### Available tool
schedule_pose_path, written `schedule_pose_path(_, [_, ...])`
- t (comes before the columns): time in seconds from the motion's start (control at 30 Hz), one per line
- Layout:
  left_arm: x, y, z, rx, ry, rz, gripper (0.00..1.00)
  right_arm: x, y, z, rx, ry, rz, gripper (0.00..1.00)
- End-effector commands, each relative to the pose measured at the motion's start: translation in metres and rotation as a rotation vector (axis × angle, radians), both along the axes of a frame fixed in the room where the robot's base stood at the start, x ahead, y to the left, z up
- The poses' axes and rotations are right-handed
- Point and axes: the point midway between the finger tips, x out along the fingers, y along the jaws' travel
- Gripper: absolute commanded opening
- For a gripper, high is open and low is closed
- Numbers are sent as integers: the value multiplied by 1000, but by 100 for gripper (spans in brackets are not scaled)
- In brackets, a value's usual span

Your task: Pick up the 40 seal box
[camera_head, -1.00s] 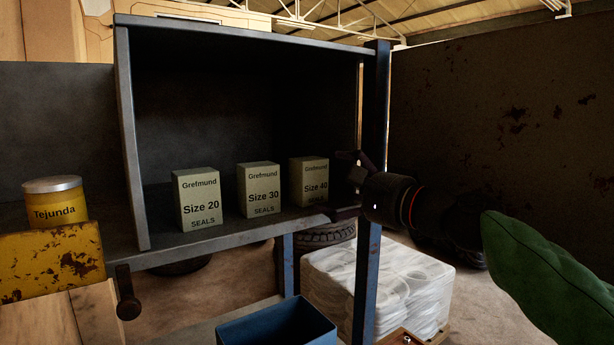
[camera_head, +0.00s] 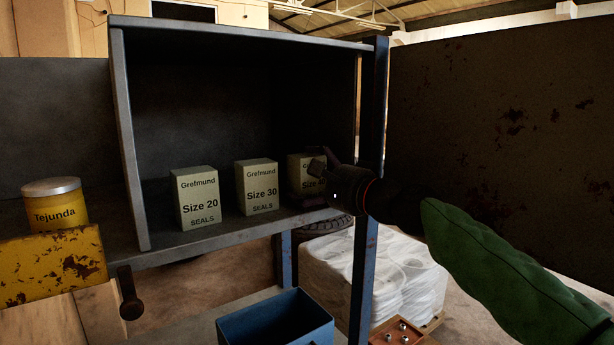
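The Size 40 seal box (camera_head: 298,172) stands upright on the shelf inside the dark cabinet, the rightmost of three pale green boxes. My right gripper (camera_head: 313,180) comes in from the right, in front of this box. Its dark fingers are spread, one high and one low, and they cover part of the label and the lower right of the box. I cannot tell whether they touch it. The Size 30 box (camera_head: 258,187) and the Size 20 box (camera_head: 196,198) stand to its left. My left gripper is not in view.
The cabinet's blue right post (camera_head: 371,120) is close to my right gripper. A yellow Tejunda can (camera_head: 55,206) stands at the left.

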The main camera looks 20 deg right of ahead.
Motion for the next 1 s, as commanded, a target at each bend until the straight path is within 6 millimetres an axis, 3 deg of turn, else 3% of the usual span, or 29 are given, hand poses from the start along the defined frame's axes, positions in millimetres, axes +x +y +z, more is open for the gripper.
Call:
schedule_pose_path(0.03, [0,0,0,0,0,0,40,0,0,0,0,1,0,75])
schedule_pose_path(0.17, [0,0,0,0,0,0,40,0,0,-1,-1,3,1,38])
schedule_pose_path(0.2, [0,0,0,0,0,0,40,1,1,-2,-2,4,1,36])
schedule_pose_path(0.73, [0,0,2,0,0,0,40,1,8,3,-6,10,7,36])
schedule_pose_path(1.0, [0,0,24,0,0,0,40,0,5,60,-3,1,3,36])
